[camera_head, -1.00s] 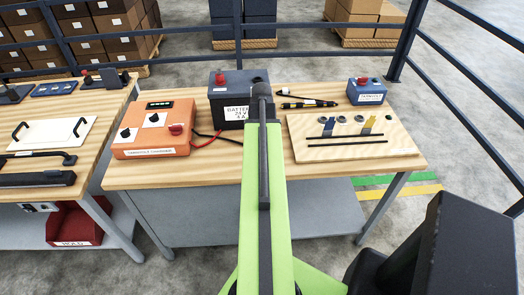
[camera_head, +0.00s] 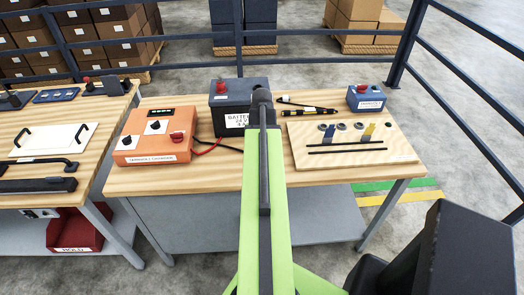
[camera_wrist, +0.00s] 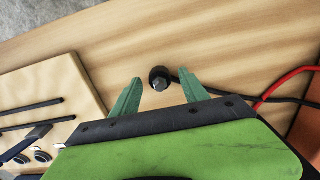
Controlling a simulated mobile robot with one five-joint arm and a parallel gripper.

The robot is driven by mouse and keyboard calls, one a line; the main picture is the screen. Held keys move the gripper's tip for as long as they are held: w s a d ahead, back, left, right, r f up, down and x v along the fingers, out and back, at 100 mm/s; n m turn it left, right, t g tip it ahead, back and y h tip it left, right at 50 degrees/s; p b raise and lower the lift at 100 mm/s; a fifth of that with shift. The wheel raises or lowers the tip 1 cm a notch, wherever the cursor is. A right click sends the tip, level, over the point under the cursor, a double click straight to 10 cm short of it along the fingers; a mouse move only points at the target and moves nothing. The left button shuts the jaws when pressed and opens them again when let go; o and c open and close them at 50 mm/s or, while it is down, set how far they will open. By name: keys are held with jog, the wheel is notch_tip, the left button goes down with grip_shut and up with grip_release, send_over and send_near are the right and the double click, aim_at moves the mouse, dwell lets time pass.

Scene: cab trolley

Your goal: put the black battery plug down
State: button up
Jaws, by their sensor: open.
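The black battery plug (camera_wrist: 159,78) is a small round black piece with a grey hex tip. In the wrist view it shows over the bare wood between the tips of my gripper (camera_wrist: 159,75), with a gap on both sides. My gripper's two green fingers are spread open and hold nothing. A black cable (camera_wrist: 225,94) runs right from the plug. In the head view my arm hides both plug and gripper; part of the black cable (camera_head: 226,150) shows left of the arm. The dark battery (camera_head: 232,101) stands at the table's back.
The orange charger box (camera_head: 155,146) with a red lead (camera_head: 208,147) stands left of my arm. A wooden board (camera_head: 303,157) with slots and small parts lies right. A blue box (camera_head: 366,99) and black-yellow tools (camera_head: 308,111) lie behind. Railings (camera_head: 455,92) border the area.

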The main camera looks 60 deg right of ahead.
notch_tip(320, 180, up, 11)
jog(key=p, duration=1)
jog(key=shift+r, duration=0.1)
jog(key=w+a+n, duration=0.3)
jog(key=w+a, duration=0.6)
jog(key=a, duration=0.4)
jog(key=w+a+n, duration=0.3)
jog(key=w+a, duration=0.7)
jog(key=a, duration=0.2)
jog(key=w+a+n, duration=0.3)
jog(key=a+n, duration=0.2)
jog(key=a, duration=1.9)
jog(key=shift+a, duration=0.35)
